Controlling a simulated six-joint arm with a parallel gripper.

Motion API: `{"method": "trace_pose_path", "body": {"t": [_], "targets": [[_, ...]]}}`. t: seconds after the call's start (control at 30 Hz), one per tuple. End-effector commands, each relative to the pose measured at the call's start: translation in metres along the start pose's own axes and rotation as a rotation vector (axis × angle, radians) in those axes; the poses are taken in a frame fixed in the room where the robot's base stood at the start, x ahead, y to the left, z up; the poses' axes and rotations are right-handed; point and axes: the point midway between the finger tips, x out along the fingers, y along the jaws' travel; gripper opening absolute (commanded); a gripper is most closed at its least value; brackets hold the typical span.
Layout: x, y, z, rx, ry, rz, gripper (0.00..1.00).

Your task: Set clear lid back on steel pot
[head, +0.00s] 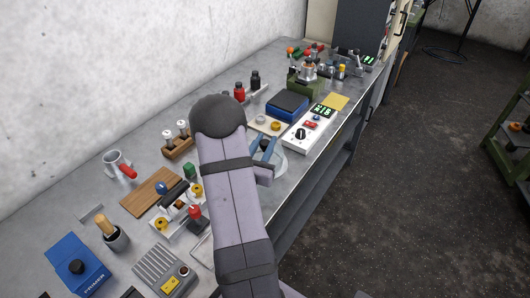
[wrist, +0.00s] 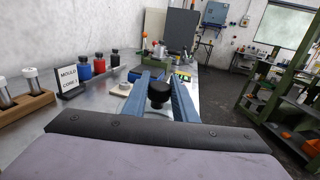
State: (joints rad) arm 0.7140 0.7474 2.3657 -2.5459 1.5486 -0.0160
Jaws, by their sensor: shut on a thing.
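My gripper (head: 262,147) reaches over the middle of the bench; its two blue fingers also show in the wrist view (wrist: 160,90). They are shut on the black knob (wrist: 159,95) of the clear lid, with one finger on each side. In the head view the pale, see-through round lid (head: 284,163) shows in part beside and below the fingers; my arm covers the rest. I cannot make out the steel pot separately, nor tell whether the lid touches anything beneath it.
A white control box (head: 310,130) and a blue scale (head: 287,107) stand close to the right and behind. A wooden tube rack (head: 178,146), a brown board (head: 150,192) and a blue box (head: 77,266) lie left of my arm. A sign (wrist: 69,79) stands left in the wrist view.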

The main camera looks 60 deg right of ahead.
Motion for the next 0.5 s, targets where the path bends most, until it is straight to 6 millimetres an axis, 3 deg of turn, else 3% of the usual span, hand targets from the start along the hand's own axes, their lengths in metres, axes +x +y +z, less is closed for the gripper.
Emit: {"method": "trace_pose_path", "body": {"t": [0.2,0.5], "targets": [[0.0,0.0,0.023,0.003,-0.004,0.0,0.0],[0.0,0.0,0.033,0.0,-0.002,0.0,0.0]]}}
